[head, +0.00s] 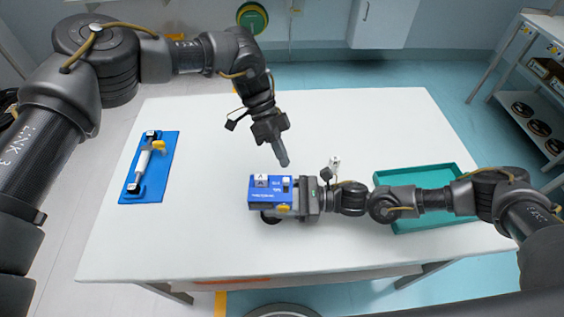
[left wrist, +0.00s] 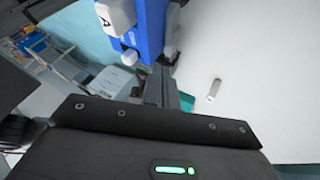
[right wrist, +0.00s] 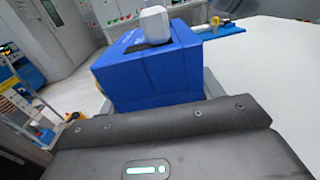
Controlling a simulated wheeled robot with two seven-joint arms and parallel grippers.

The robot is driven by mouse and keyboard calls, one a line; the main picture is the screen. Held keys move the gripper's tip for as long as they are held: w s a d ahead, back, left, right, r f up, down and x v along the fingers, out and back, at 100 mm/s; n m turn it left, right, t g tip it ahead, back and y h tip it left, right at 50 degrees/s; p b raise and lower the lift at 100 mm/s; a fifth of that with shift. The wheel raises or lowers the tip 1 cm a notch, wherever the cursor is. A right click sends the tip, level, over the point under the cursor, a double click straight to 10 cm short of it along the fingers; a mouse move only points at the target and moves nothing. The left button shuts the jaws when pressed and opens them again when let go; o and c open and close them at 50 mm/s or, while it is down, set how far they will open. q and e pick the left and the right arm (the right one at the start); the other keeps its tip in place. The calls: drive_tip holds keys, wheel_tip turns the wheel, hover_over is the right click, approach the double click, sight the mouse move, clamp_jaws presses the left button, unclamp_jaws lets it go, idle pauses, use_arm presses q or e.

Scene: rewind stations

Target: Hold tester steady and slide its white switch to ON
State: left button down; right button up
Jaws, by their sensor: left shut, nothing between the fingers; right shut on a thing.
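The tester is a blue box (head: 268,200) near the table's front middle. On its top are a pale raised block (head: 261,181) and a small white piece with a dark slot (head: 287,184), which looks like the switch; its setting is too small to read. My right gripper (head: 301,196) is shut on the tester's right side. The blue box also fills the middle of the right wrist view (right wrist: 150,75). My left gripper (head: 285,162) is shut and empty, above and behind the tester, apart from it. The left wrist view shows part of the blue body (left wrist: 150,28) and a white knob (left wrist: 129,58).
A blue mat (head: 165,175) with a white and yellow device lies at the table's left. A teal tray (head: 440,170) is at the right, partly behind my right arm. A small white object (head: 335,161) stands behind my right wrist. The table (head: 215,235) is otherwise clear.

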sight(284, 177)
use_arm(q)
drive_tip(key=shift+s+a, duration=0.15)
drive_tip(key=shift+s, duration=1.15)
drive_tip(key=shift+s+a, duration=0.1)
drive_tip(key=shift+s, duration=1.05)
drive_tip(key=w, duration=0.3)
drive_tip(key=shift+w+d, duration=0.2)
drive_tip(key=shift+w, duration=0.2)
drive_tip(key=v, duration=1)
drive_tip(key=shift+w+r, duration=0.1)
drive_tip(key=shift+w, duration=0.05)
